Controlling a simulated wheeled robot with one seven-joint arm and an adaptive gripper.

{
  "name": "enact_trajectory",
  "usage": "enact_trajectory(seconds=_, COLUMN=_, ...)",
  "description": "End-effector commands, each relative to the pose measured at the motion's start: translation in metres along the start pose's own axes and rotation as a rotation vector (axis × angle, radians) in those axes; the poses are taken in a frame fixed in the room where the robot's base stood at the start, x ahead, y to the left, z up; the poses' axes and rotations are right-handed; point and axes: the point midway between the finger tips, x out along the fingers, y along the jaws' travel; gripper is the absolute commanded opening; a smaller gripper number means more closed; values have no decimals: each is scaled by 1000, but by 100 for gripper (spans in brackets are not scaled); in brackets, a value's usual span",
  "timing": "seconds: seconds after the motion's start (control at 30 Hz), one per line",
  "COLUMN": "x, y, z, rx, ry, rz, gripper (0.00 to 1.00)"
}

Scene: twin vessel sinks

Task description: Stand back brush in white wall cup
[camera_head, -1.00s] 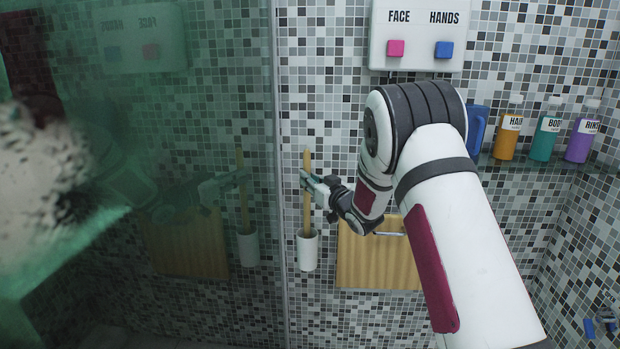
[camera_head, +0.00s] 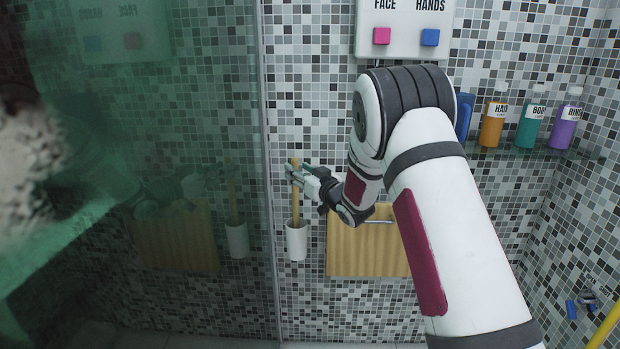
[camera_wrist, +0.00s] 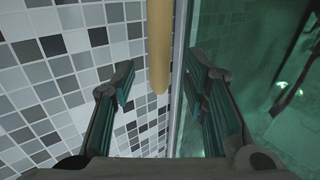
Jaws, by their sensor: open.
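The back brush shows as a long wooden handle (camera_head: 296,208) standing nearly upright in the white wall cup (camera_head: 297,242). The brush's lower end is hidden inside the cup. My gripper (camera_head: 297,176) is at the upper part of the handle, with its fingers spread apart. In the wrist view the wooden handle (camera_wrist: 159,45) runs down from the top edge, between the lines of my open fingers (camera_wrist: 160,78), with gaps on both sides. The cup does not show in the wrist view.
A glass panel edge (camera_head: 269,170) stands just left of the cup, with reflections in the glass. A wooden board (camera_head: 367,250) with a metal handle is right of the cup. Bottles (camera_head: 493,120) stand on a shelf (camera_head: 540,152) at the right. A FACE/HANDS panel (camera_head: 405,20) hangs above.

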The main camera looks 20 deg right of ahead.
Motion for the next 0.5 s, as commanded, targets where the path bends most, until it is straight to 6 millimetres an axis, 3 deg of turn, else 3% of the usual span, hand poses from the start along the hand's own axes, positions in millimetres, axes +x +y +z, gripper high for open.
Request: enact_trajectory(seconds=0.5, x=-94, y=1, z=0, rx=1, ry=0, rz=3, gripper=41)
